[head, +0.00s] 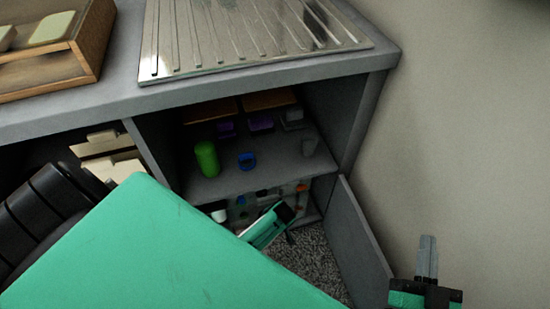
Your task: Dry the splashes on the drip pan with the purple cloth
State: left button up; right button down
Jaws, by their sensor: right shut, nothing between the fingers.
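The drip pan (215,45) is a shiny ridged metal sheet lying flat on the grey counter at the top. It has bright and dark patches, and I cannot tell splashes from reflections. Two small purple things (261,124) sit on the cabinet's upper shelf, below the counter. They are too small and dark to tell whether one is the cloth. My right gripper (427,258) is at the lower right, its grey fingers together and empty, pointing up in the picture. It is apart from the cabinet and the pan. No fingers of my left gripper show.
A cabinet door (360,245) stands open near my right gripper. A wooden box (90,45) stands on the counter at left. My teal arm part hides the lower left.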

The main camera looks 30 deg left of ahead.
pick_arm(q)
jog(key=shift+f+b, duration=0.9)
jog(key=shift+f, duration=0.3)
dwell(1.6)
dwell(0.5)
dwell(0.4)
jog(key=shift+w+d+f, duration=0.15)
jog(key=shift+w+d, duration=0.4)
jog(key=shift+w, duration=0.05)
jog(key=shift+w+d+b, duration=0.25)
jog(key=shift+w+b, duration=0.1)
jog(key=shift+s+a+r+p, duration=0.1)
jog(key=shift+s+a+p, duration=0.5)
jog(key=shift+s, duration=0.2)
jog(key=shift+s+a+r+p, duration=0.1)
jog(key=shift+s+a+p, duration=0.5)
jog(key=shift+s, duration=0.15)
jog(key=shift+s+a+f, duration=0.1)
jog(key=shift+s+a, duration=0.15)
jog(key=shift+a, duration=0.05)
